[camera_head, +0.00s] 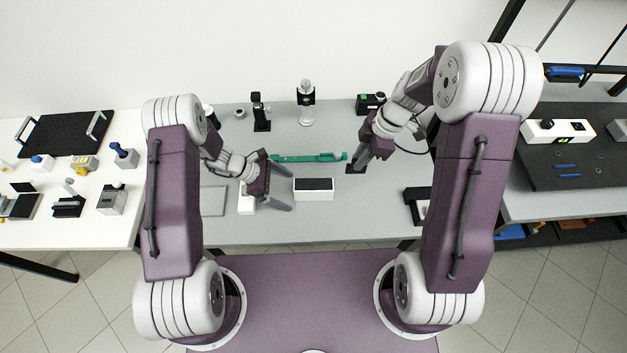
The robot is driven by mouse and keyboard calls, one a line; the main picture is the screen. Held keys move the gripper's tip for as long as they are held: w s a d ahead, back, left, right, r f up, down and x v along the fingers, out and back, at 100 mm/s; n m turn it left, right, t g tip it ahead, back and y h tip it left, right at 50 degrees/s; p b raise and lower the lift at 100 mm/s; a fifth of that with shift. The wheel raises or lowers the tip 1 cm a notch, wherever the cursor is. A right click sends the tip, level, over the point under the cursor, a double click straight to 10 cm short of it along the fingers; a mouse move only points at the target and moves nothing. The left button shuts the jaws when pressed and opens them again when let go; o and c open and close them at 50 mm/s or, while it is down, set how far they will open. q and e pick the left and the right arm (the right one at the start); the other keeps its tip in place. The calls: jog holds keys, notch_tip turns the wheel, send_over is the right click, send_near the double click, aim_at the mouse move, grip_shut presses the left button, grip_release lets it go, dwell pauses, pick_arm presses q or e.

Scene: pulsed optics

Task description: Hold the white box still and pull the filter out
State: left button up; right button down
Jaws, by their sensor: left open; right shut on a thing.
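A white box (313,195) with a dark top lies near the front middle of the grey table. My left gripper (287,190) is open, just left of this box, with its fingers pointing right. A second small white block (246,203) is partly hidden under the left gripper. My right gripper (357,163) is at the right end of the green bar, up and to the right of the white box. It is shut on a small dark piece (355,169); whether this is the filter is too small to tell.
A green bar (308,157) lies behind the white box. Black posts (261,115) and a silver-and-black mount (306,97) stand at the back. A dark holder (417,200) is at the right edge. Side tables carry other parts. The front middle strip is clear.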

notch_tip(320, 180, up, 6)
jog(key=p, duration=0.6)
jog(key=shift+r, duration=0.15)
pick_arm(q)
notch_tip(320, 180, up, 8)
pick_arm(e)
jog(key=shift+f, duration=0.2)
pick_arm(q)
jog(key=shift+f, duration=0.1)
